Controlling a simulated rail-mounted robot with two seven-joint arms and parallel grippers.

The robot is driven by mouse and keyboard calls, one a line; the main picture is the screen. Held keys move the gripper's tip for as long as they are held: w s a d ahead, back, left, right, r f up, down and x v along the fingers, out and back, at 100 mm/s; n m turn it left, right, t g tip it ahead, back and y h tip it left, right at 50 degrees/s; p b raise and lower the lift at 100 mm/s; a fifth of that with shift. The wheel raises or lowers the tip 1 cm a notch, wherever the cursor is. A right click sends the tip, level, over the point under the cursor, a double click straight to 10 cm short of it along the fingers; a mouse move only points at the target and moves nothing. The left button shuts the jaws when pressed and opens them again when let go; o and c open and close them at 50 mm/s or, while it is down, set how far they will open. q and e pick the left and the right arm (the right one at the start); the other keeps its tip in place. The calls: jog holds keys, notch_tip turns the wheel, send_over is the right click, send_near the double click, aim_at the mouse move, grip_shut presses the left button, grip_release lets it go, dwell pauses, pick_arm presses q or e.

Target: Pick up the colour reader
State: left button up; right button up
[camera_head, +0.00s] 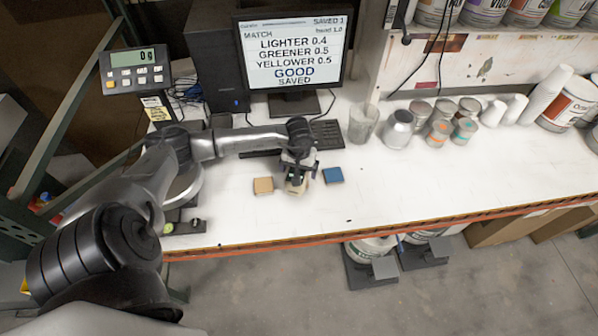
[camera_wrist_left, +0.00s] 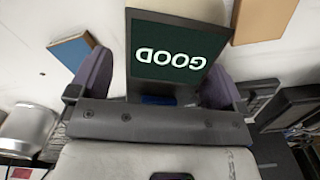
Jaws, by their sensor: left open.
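The colour reader (camera_wrist_left: 168,50) fills the middle of the left wrist view, its dark screen showing "GOOD" upside down. In the head view only a small part of the colour reader (camera_head: 296,188) shows under my left gripper (camera_head: 297,172), on the white bench. My left gripper (camera_wrist_left: 157,78) is open, one dark finger on each side of the reader. I cannot tell whether the fingers touch it. The gripper body hides the reader's lower part. My right gripper is not in view.
A tan tile (camera_head: 263,186) lies left of the reader and a blue tile (camera_head: 333,175) right of it, both close. Behind are a keyboard (camera_head: 328,134) and monitor (camera_head: 293,55). Several cans and cups, including a metal can (camera_head: 398,130), stand to the right.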

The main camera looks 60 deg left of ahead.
pick_arm(q)
jog(key=shift+f, duration=0.7)
jog(key=shift+r, duration=0.1)
jog(key=c, duration=1.6)
jog(key=shift+o, duration=0.2)
